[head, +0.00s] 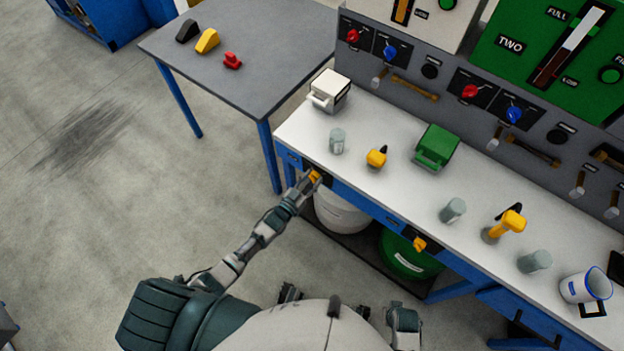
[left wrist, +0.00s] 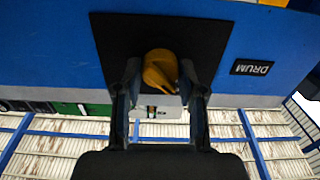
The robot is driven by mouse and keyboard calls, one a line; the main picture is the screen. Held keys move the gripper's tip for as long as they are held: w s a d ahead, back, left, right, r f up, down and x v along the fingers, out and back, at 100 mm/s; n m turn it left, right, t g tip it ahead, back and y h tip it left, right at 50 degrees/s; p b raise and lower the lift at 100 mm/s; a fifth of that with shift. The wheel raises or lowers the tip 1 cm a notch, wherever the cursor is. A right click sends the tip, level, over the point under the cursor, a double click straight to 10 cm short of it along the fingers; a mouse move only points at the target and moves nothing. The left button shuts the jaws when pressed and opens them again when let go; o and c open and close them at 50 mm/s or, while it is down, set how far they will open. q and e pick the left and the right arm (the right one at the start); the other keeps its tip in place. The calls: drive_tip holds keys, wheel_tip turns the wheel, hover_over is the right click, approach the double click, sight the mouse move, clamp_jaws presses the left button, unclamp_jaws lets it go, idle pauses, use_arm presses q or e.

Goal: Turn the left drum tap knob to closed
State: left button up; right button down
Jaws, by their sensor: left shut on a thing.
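The left drum tap knob (head: 314,177) is yellow and sits on a black plate on the blue front edge of the bench, above a white drum (head: 342,210). My left gripper (head: 312,182) is at it, and its fingers partly hide the knob in the head view. In the left wrist view the yellow knob (left wrist: 160,69) is between the two fingertips of my left gripper (left wrist: 160,78), which is shut on it. The black plate (left wrist: 110,40) and a DRUM label (left wrist: 252,68) show upside down there. My right gripper cannot be made out.
A second yellow tap knob (head: 419,244) is farther right, above a green drum (head: 405,258). The white benchtop (head: 392,192) carries several grey cups, yellow-topped items, a white container (head: 328,92) and a green one (head: 436,147).

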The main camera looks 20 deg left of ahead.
use_arm(q)
drive_tip(key=shift+s+a+f, duration=0.1)
drive_tip(key=shift+s+f, duration=0.1)
drive_tip(key=shift+f, duration=0.3)
drive_tip(key=o, duration=1.1)
drive_tip(key=shift+c, duration=0.2)
drive_tip(key=shift+o, duration=0.4)
drive_tip(key=shift+w+r, duration=0.15)
drive_tip(key=shift+r, duration=0.05)
drive_tip(key=v, duration=1.2)
